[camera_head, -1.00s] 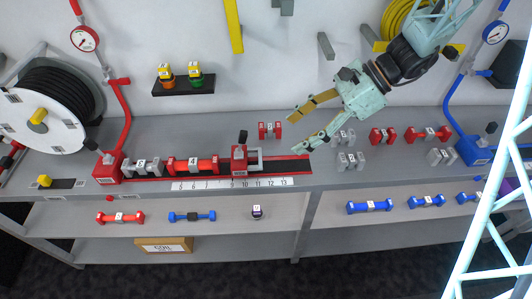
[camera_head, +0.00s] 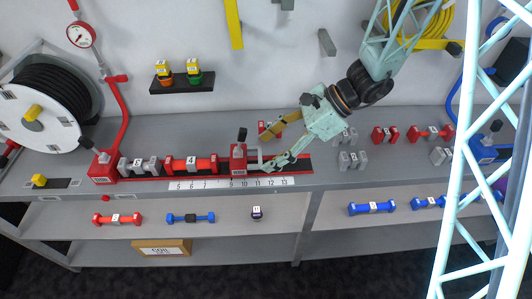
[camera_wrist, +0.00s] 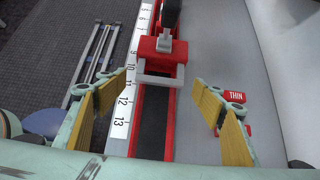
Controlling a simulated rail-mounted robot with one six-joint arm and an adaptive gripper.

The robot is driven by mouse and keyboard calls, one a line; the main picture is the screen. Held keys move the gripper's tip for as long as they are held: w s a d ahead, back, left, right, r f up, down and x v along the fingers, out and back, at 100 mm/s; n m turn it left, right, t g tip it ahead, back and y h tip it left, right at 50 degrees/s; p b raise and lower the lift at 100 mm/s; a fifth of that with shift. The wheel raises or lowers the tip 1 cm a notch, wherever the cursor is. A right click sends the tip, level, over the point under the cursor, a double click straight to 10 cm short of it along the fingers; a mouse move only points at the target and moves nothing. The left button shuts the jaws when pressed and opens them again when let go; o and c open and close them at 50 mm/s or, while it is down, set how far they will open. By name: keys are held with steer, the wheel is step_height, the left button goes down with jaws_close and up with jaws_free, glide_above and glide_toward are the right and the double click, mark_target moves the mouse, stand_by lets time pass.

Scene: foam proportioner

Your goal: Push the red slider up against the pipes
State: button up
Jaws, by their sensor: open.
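The red slider (camera_head: 239,158) with a black upright handle sits on the red-edged track (camera_head: 295,166) on the bench, near mark 9 of the white ruler. A grey bracket (camera_wrist: 161,78) projects from the slider's near side in the wrist view. The pipes stand in line left of the slider: a grey pipe labelled 5 (camera_head: 139,167) and a red pipe labelled 4 (camera_head: 191,166). A small gap seems to show between the red pipe and the slider. My gripper (camera_head: 264,150) is open and empty at the slider's right, its fingers (camera_wrist: 165,108) on either side of the track.
A red fitting marked THIN (camera_wrist: 234,96) lies close to the right finger in the wrist view. Grey fittings (camera_head: 352,160) and red ones stand further right on the bench. The ruler (camera_head: 232,184) runs along the track's front edge.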

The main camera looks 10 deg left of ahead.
steer(key=shift+s+a+f, duration=0.1)
steer(key=shift+a+f, duration=0.3)
steer(key=shift+c, duration=0.5)
steer(key=c, duration=1.1)
steer(key=shift+o, duration=0.2)
steer(key=shift+a, duration=0.1)
